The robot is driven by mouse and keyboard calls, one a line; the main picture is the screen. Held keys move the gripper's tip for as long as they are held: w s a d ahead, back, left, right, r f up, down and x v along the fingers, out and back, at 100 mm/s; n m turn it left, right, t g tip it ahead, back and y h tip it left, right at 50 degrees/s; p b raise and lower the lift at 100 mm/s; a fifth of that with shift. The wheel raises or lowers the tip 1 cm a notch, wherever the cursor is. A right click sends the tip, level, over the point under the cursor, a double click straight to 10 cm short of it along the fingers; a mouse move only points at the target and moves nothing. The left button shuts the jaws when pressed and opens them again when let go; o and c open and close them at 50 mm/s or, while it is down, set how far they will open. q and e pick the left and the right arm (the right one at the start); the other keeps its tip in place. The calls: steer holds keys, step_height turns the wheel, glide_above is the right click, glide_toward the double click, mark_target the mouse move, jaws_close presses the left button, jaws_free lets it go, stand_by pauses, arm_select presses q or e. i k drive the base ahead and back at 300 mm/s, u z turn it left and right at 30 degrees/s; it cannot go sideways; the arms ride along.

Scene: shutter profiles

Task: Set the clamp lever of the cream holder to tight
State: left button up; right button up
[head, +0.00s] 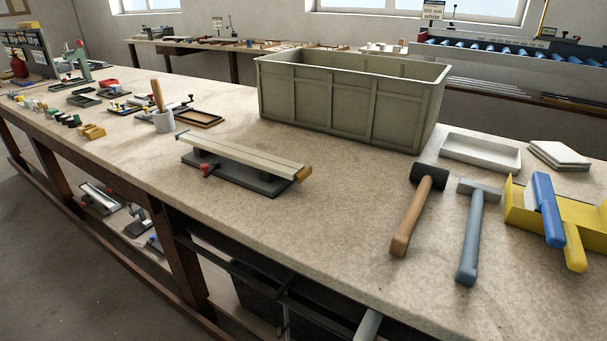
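A long cream profile (240,152) lies on a dark base plate (235,179) near the middle of the bench; I take this to be the cream holder. A small red lever (208,169) sits at its front side, left of the middle. Whether the lever stands at tight or loose is too small to tell. A tan block (304,173) is at the profile's right end. Neither of my grippers is in view.
A large grey-green crate (345,105) stands behind the holder. To the right lie a black-headed mallet (408,215), a grey-blue hammer (470,235) and a yellow holder (520,205) with blue and yellow handles. The bench in front is clear.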

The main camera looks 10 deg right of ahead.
mark_target(207, 171)
steer(key=k, duration=0.5)
steer(key=u, duration=1.3)
steer(key=i, duration=1.1)
steer(key=z, duration=2.1)
